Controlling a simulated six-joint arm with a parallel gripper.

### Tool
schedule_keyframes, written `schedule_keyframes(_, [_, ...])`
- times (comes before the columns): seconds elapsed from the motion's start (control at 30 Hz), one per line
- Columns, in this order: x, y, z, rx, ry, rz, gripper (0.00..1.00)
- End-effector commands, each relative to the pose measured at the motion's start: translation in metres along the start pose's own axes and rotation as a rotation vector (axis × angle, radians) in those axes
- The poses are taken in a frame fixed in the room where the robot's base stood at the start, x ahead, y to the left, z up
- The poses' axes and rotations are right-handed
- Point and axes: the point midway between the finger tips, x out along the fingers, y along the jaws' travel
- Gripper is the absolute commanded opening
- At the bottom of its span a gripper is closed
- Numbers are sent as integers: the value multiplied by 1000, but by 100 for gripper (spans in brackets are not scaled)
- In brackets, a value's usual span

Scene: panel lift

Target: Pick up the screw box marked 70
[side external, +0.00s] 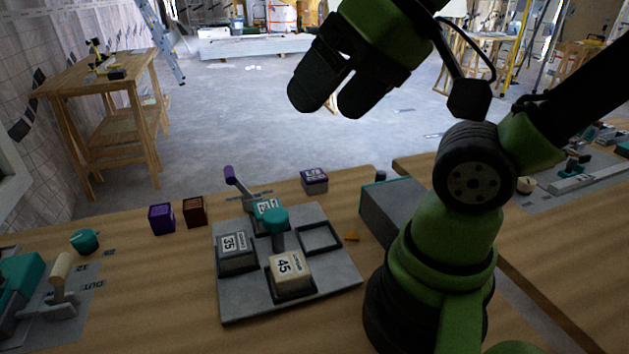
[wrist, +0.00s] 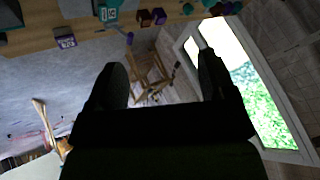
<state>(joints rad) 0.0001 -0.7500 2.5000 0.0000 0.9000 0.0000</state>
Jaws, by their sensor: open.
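I cannot read a 70 for certain on any box. A box with a purple-edged top (side external: 314,181) stands on the table behind the grey tray (side external: 340,274); its number is too small to read surely. It also seems to show at upper left in the wrist view (wrist: 65,38). In the tray sit a grey box marked 35 (side external: 236,250), a beige box marked 45 (side external: 290,276) and a teal-topped box (side external: 264,207), partly hidden by a teal knob. My gripper (side external: 325,105) is open and empty, high above the table, away from all boxes; its fingers show in the wrist view (wrist: 160,72).
The tray's right compartment (side external: 320,238) looks empty. A purple box (side external: 161,219) and a brown box (side external: 195,211) stand left of the tray. The teal knob (side external: 274,220) stands up from the tray. A grey block (side external: 393,209) lies right of the tray.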

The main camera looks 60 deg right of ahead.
Motion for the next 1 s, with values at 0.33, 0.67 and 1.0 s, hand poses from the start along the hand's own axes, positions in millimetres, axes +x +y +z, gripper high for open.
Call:
schedule_keyframes(0.33, [0,0,-1,-2,-1,2,89])
schedule_keyframes(0.67, [30,21,-68,-262,-108,146,89])
schedule_keyframes(1.0, [110,122,-144,-685,-387,222,89])
